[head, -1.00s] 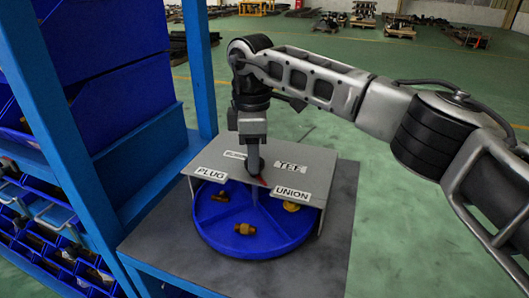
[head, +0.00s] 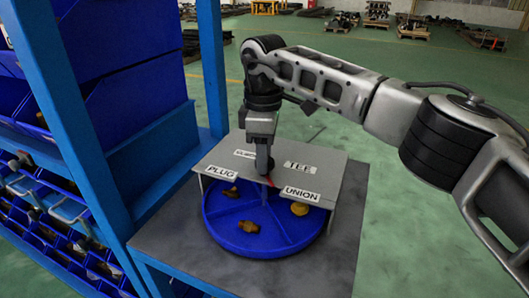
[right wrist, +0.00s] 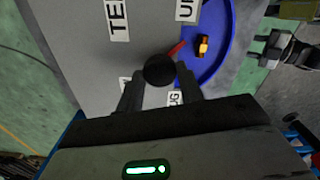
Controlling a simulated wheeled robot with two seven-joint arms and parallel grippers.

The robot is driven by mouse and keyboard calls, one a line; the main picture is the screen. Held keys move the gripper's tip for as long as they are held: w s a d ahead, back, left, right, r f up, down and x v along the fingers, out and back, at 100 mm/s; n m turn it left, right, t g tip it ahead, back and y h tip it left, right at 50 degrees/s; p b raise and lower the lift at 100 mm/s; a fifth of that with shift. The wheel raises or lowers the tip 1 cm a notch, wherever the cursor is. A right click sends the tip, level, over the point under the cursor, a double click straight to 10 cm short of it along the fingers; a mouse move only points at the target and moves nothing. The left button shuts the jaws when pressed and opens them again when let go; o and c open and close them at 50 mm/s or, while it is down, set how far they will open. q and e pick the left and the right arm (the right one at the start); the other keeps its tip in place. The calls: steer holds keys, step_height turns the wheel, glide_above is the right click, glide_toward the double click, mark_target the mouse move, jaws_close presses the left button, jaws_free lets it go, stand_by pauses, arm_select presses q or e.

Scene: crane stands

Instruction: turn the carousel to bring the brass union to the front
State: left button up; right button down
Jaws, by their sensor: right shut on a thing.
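The carousel (head: 262,244) is a round blue tray with dividers, partly under a grey cover plate (head: 240,168) with labels including PLUG, TEE and UNION. A brass fitting with a wider middle lies in the front compartment (head: 248,227); it also shows in the right wrist view (right wrist: 203,45). A rounder brass part (head: 300,208) lies below the UNION label, and another (head: 230,192) below PLUG. I cannot tell surely which is the union. My right gripper (head: 265,170) points down, shut on the dark round knob (right wrist: 159,69) above the plate. A red pointer (right wrist: 177,48) sticks out beside it.
The carousel stands on a grey bench top (head: 341,255). A blue rack (head: 92,150) with bins is close on the left. Open green floor lies behind and to the right. My left gripper is not seen.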

steer(key=c, duration=0.9)
jaws_free()
steer(key=shift+r, duration=0.1)
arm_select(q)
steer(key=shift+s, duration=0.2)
arm_select(e)
steer(key=shift+r, duration=0.4)
arm_select(q)
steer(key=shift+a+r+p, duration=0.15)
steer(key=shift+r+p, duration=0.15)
steer(key=shift+p, duration=0.5)
arm_select(e)
step_height(320, 180, up, 15)
